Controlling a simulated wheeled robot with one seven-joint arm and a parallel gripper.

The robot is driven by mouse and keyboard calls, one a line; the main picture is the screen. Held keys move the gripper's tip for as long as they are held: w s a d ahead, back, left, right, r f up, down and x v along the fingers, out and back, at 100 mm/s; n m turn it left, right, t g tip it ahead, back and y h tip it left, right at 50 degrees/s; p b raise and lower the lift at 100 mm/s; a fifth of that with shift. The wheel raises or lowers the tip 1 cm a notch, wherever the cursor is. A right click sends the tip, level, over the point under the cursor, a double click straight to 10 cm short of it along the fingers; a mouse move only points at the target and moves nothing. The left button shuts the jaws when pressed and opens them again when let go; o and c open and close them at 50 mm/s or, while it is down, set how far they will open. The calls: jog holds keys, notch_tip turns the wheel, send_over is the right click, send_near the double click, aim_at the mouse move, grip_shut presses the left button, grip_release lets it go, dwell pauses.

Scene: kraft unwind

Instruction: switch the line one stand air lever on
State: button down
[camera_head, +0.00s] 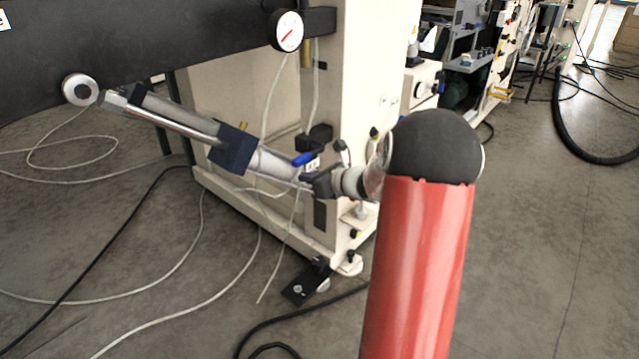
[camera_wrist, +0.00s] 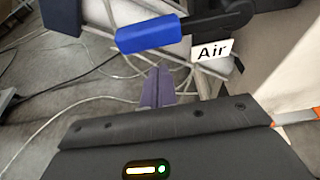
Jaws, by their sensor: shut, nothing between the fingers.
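The air lever has a blue handle (camera_head: 303,158) pointing left from a dark pivot on the cream machine stand. In the wrist view the blue handle (camera_wrist: 152,33) lies nearly level, its free end at the left. A white label reading "Air" (camera_wrist: 211,53) sits below and right of it. My gripper (camera_wrist: 158,86) is shut and empty, its dark purple fingers pointing toward the lever and just below the handle in the picture. I cannot tell whether they touch. In the head view my gripper (camera_head: 305,181) is small and close to the lever, partly merging with the parts behind it.
A silver cylinder (camera_head: 185,122) with a dark block slants up left from beside the lever. A dark beam (camera_head: 150,45) with a pressure gauge (camera_head: 286,31) crosses above. The cream stand (camera_head: 345,80) rises behind. Cables (camera_head: 150,270) lie across the floor.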

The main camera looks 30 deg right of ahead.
aim_at(307, 154)
notch_tip(307, 154, up, 3)
jog(key=shift+f, duration=0.2)
jog(key=shift+r+p, duration=0.1)
jog(key=shift+p, duration=0.25)
